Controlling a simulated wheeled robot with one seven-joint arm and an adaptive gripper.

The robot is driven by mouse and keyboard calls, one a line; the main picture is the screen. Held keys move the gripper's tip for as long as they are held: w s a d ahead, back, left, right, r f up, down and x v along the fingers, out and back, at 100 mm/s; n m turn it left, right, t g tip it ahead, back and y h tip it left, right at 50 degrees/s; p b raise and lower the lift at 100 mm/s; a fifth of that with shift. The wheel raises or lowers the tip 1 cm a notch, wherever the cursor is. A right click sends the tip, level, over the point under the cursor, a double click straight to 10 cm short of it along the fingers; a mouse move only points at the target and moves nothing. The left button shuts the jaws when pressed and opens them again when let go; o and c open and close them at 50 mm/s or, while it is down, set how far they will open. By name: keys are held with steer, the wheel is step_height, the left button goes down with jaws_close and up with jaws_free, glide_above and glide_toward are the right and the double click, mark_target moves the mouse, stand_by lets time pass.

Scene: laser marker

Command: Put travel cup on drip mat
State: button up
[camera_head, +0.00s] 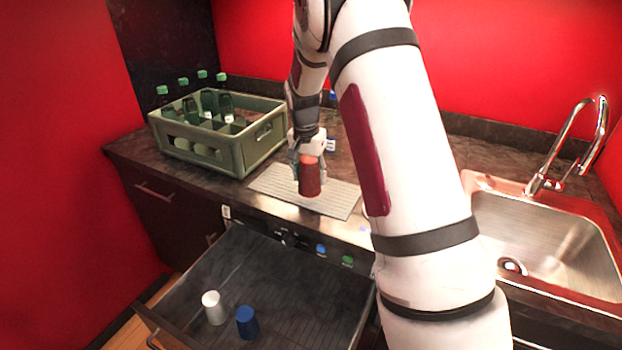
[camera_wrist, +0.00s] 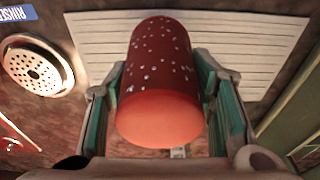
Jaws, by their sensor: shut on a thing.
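The travel cup (camera_head: 310,178) is dark red with a lighter orange-red end. In the head view it is upright at the drip mat (camera_head: 340,199), a pale ribbed sheet on the counter. I cannot tell whether its base touches the mat. My gripper (camera_head: 309,176) is shut on the cup from behind. In the wrist view the cup (camera_wrist: 163,80) shows white speckles and sits between the two green-padded fingers (camera_wrist: 165,105). The ribbed mat (camera_wrist: 245,45) lies beyond it.
A green crate (camera_head: 245,150) with several green-capped bottles stands left of the mat. A steel sink (camera_head: 550,245) is at right. An open drawer (camera_head: 300,300) below the counter holds a white cup (camera_head: 213,307) and a blue cup (camera_head: 247,322). A round drain-like fixture (camera_wrist: 36,68) shows in the wrist view.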

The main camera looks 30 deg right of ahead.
mark_target(311, 179)
steer(key=shift+w+d+f, duration=0.1)
steer(key=shift+w+d, duration=0.2)
steer(key=shift+w, duration=0.2)
steer(key=shift+w+d+f, duration=0.1)
steer(key=shift+w+d, duration=0.2)
steer(key=shift+w, duration=0.2)
steer(key=shift+f+p, duration=0.45)
steer(key=shift+f, duration=1.2)
steer(key=shift+f, duration=0.15)
steer(key=o, duration=1.2)
steer(key=shift+o, duration=0.2)
